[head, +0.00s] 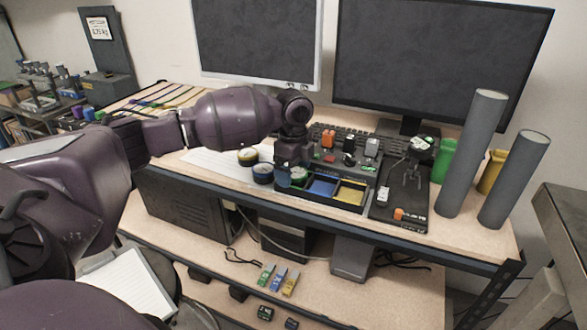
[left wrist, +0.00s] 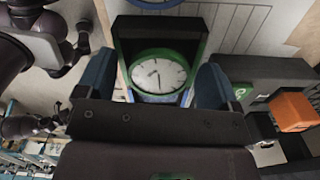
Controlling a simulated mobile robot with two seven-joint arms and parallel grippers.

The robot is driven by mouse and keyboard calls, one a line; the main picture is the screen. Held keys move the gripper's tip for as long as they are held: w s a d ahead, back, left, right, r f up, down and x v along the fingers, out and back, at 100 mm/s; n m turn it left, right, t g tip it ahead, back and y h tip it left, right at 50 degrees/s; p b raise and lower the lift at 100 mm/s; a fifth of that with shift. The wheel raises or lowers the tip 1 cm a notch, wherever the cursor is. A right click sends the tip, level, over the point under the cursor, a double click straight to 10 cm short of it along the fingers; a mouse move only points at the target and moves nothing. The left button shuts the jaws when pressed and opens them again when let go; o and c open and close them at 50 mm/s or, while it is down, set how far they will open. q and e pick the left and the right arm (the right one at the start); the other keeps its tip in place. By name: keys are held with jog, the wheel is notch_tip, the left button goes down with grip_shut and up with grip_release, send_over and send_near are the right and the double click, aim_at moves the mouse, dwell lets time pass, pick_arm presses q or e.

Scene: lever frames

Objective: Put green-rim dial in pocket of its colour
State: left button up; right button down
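The green-rim dial (left wrist: 158,75) has a white face with dark hands and lies face up inside the dark walls of the tray's end pocket. In the head view the dial (head: 299,174) is partly hidden by my left gripper (head: 291,176). In the left wrist view my left gripper (left wrist: 154,88) is open, its blue fingers on either side of the dial with gaps between. The black tray (head: 320,203) also has a blue pocket (head: 322,187) and a yellow pocket (head: 350,193). The dial hides its pocket's floor. My right gripper is not in view.
A blue-rim dial (head: 262,174) and a yellow-rim dial (head: 247,157) lie left of the tray. A black board (head: 385,210) with an orange part is at its right. Two grey tubes (head: 472,150) stand farther right. Monitors and a keyboard stand behind.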

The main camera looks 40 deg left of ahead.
aim_at(294, 171)
pick_arm(q)
jog(key=shift+r, duration=0.1)
notch_tip(294, 171, up, 12)
jog(key=p, duration=0.1)
jog(key=shift+p, duration=0.4)
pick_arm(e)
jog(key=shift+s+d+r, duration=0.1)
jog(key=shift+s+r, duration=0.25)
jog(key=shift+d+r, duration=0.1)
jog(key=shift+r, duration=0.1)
